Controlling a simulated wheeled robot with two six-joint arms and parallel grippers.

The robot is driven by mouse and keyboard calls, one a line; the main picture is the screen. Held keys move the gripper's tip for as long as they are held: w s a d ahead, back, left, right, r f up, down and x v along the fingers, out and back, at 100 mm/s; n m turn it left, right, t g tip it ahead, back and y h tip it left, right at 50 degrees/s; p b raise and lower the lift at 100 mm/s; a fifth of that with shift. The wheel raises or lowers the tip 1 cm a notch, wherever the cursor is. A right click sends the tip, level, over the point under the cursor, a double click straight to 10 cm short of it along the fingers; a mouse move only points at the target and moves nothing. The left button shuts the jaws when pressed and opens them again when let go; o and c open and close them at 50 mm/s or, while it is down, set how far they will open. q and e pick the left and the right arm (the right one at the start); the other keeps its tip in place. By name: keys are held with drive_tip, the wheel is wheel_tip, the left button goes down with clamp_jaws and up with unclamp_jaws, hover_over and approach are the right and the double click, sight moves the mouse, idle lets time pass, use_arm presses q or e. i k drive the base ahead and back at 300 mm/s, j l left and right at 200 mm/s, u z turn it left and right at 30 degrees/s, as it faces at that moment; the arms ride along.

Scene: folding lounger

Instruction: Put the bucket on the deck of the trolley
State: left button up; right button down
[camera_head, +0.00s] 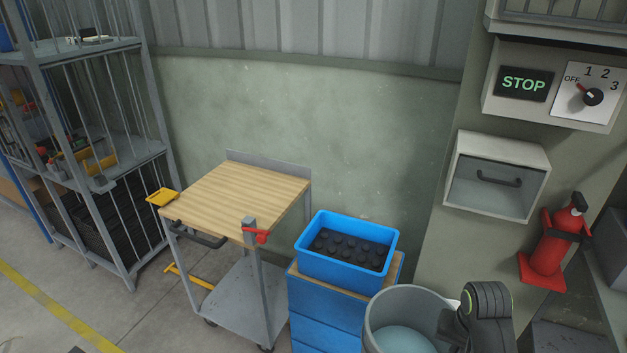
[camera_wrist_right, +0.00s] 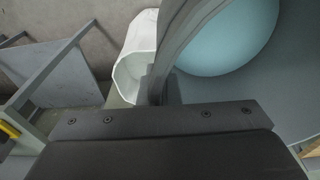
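The grey bucket (camera_head: 376,328) is at the bottom of the head view, upright, with a pale blue inside. My right gripper (camera_head: 447,326) is at its right rim. In the right wrist view the fingers (camera_wrist_right: 160,88) close on the bucket's wall, with the bucket's pale blue inside (camera_wrist_right: 228,35) to the right. The bucket's underside is hidden. The trolley (camera_head: 235,195) stands left of the bucket, with a bare wooden top, a black handle and a bare grey lower shelf (camera_head: 240,300). My left gripper is not in view.
A blue crate (camera_head: 347,275) with black contents sits on blue drawers between trolley and bucket. A red clamp (camera_head: 256,235) and a yellow piece (camera_head: 162,197) are at the trolley's edge. A caged rack (camera_head: 130,215) stands left; a fire extinguisher (camera_head: 553,240) right.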

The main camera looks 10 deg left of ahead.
sight(233, 195)
drive_tip(key=i+j, duration=0.1)
drive_tip(key=j, duration=0.45)
drive_tip(key=i+j, duration=0.1)
drive_tip(key=j, duration=0.45)
drive_tip(key=i+j, duration=0.1)
drive_tip(key=j, duration=0.45)
